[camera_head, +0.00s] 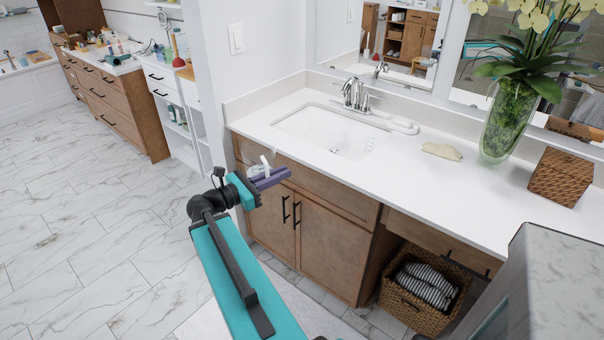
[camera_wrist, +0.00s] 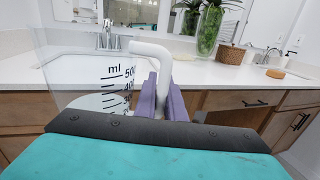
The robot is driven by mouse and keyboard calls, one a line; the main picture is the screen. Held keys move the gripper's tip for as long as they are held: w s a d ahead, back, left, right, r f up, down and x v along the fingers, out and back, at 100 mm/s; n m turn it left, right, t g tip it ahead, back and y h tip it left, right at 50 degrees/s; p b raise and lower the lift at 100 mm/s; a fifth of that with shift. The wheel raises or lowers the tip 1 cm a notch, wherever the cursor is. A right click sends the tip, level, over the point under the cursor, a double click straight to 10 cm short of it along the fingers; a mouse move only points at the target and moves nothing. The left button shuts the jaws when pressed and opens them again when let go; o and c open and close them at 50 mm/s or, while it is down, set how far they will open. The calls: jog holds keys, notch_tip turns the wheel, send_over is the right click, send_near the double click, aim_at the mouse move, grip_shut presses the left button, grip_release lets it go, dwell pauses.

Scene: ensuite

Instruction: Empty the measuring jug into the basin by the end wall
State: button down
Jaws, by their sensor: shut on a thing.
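My gripper (camera_head: 272,178) is shut on the white handle of the clear measuring jug (camera_head: 257,169). In the wrist view, the purple fingers (camera_wrist: 161,103) close around the lower handle. The jug body (camera_wrist: 110,80) is left of them, with black ml marks, and looks about upright. A pale rounded area shows low inside; I cannot tell whether it is liquid. The jug is in front of the cabinet, short of the counter edge. The white basin (camera_head: 325,132) is set in the counter beside the end wall, beyond the jug, with a chrome tap (camera_head: 354,94) behind it.
On the white counter (camera_head: 440,185) are a soap bar (camera_head: 442,151), a glass vase (camera_head: 508,120) and a wicker box (camera_head: 562,176). A towel basket (camera_head: 425,287) stands below. Another tap (camera_wrist: 268,53) shows farther right in the wrist view. The left floor (camera_head: 90,230) is clear.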

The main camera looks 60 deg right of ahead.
jog(key=w+a+f+n+t+h, duration=0.2)
jog(key=w+a+n+t, duration=0.65)
jog(key=w+a, duration=1.3)
jog(key=w+a+n+t+y, duration=0.1)
jog(key=w+a+t, duration=0.1)
jog(key=a, duration=0.7)
jog(key=w+a+f+n+t+y, duration=0.1)
jog(key=w+a+n+t, duration=0.1)
jog(key=a+t, duration=0.3)
jog(key=w+a+f+n+t+y, duration=0.1)
jog(key=w+a+t+y, duration=0.1)
jog(key=a, duration=1.1)
jog(key=shift+w+a+f+t, duration=0.25)
jog(key=shift+w+a+t, duration=0.05)
jog(key=shift+w+t, duration=0.65)
jog(key=shift+d+n, duration=0.1)
jog(key=shift+n, duration=0.15)
